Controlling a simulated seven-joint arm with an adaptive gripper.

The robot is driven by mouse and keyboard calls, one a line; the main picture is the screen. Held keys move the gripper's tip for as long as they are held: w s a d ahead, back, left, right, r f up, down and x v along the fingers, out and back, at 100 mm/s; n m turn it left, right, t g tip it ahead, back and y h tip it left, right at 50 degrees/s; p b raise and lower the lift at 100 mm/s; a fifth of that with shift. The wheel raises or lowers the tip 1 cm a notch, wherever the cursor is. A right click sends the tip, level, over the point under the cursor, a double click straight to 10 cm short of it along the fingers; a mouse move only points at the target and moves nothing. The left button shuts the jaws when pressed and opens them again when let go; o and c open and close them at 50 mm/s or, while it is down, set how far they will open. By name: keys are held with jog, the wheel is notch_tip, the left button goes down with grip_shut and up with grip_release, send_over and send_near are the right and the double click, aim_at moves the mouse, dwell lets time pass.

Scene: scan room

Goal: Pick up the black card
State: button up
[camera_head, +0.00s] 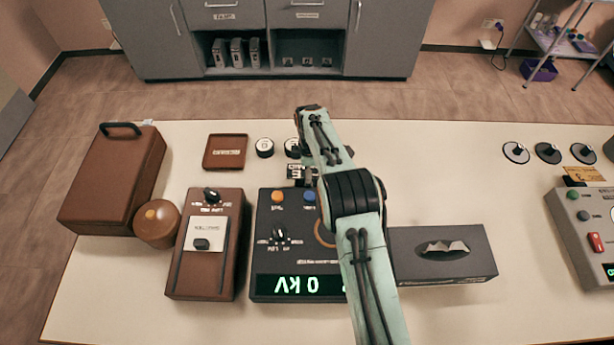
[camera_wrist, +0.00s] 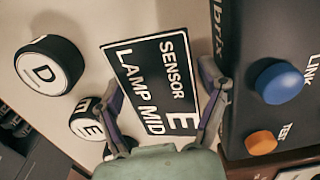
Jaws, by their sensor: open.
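In the head view a small part of the card (camera_head: 296,172) shows at the far edge of the dark console, and my arm hides the rest. My gripper (camera_wrist: 161,80) is open, with one finger on each side of the card. The right finger is close to the card's edge. I cannot tell whether either finger touches it.
The dark console (camera_head: 262,222) with orange and blue buttons is close beside the right finger. Round black-and-white pieces marked D (camera_wrist: 50,65) and E (camera_wrist: 88,122) are to the left. A brown tray (camera_head: 226,138), brown device (camera_head: 208,275) and tissue box (camera_head: 440,265) stand nearby.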

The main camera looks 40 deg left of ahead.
jog(key=shift+c, duration=0.3)
jog(key=c, duration=1.1)
jog(key=shift+c, duration=0.2)
